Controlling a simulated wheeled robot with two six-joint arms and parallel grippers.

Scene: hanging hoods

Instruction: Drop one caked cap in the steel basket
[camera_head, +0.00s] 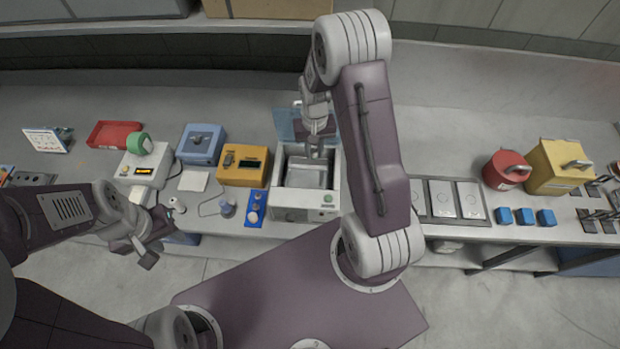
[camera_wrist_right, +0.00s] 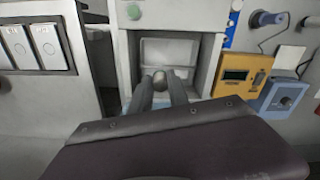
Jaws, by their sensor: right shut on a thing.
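My right gripper (camera_head: 316,150) is over the open white bath box (camera_head: 305,214) in the head view. In the right wrist view its fingers are shut on a small rounded grey-brown cap (camera_wrist_right: 160,80). The steel basket (camera_head: 306,174) sits inside the box, below the gripper; its pale floor also shows in the right wrist view (camera_wrist_right: 170,52). The cap appears above the basket; the exact gap is unclear. A blue strip (camera_head: 249,218) with small round pieces lies left of the box. My left gripper (camera_head: 149,248) hangs by the counter's front edge, its jaw state unclear.
Left of the box stand a yellow instrument (camera_head: 242,165), a blue device (camera_head: 202,144) and a white unit with a green roll (camera_head: 138,144). To the right are white switch plates (camera_head: 457,200), blue blocks (camera_head: 524,216), a red canister (camera_head: 506,170) and a yellow container (camera_head: 558,166).

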